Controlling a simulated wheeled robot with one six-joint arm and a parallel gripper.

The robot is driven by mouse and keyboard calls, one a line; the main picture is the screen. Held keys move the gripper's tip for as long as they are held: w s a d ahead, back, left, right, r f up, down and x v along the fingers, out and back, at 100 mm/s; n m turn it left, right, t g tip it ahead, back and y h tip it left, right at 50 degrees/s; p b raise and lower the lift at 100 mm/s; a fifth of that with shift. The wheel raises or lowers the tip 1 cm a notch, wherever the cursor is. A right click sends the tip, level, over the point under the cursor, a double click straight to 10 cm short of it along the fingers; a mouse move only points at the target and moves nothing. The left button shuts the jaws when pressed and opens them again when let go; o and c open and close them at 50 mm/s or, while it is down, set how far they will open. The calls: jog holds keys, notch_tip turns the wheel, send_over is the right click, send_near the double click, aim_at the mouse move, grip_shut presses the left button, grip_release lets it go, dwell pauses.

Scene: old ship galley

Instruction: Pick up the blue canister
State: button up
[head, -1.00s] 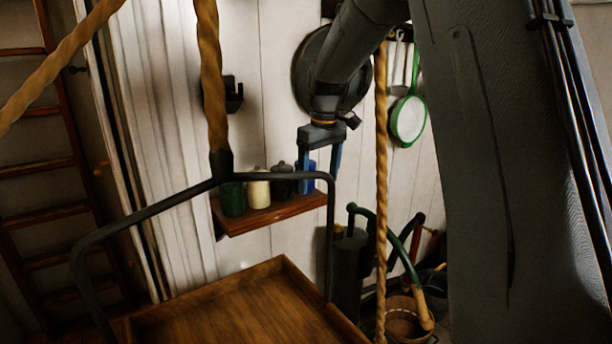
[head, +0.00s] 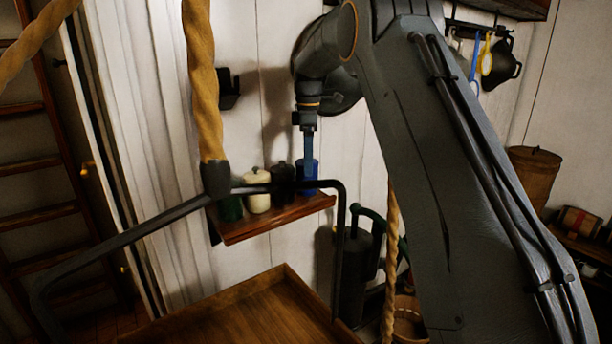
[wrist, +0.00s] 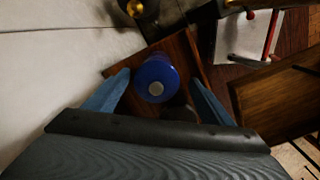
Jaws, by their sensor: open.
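The blue canister (head: 314,171) stands upright at the right end of a small wooden wall shelf (head: 262,232). In the wrist view the blue canister (wrist: 156,76) is seen from above, with a pale knob in the middle of its lid. My gripper (head: 308,158) points down right over it in the head view. In the wrist view my gripper (wrist: 160,80) is open, with one blue finger on each side of the canister. A gap shows beside the fingers; I cannot tell how far down they reach.
A dark canister (head: 283,176) stands close beside the blue one, then a cream canister (head: 257,192) and a green one (head: 231,208). The white plank wall (head: 240,140) is just behind. A wooden tray (head: 255,310) with a dark metal rail is in front, lower down.

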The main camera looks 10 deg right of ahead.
jog(key=shift+w+f+p, duration=0.2)
jog(key=shift+f+p, duration=0.8)
jog(key=shift+f, duration=1.25)
jog(key=shift+a, duration=0.1)
jog(key=c, duration=1.5)
jog(key=shift+r, duration=0.1)
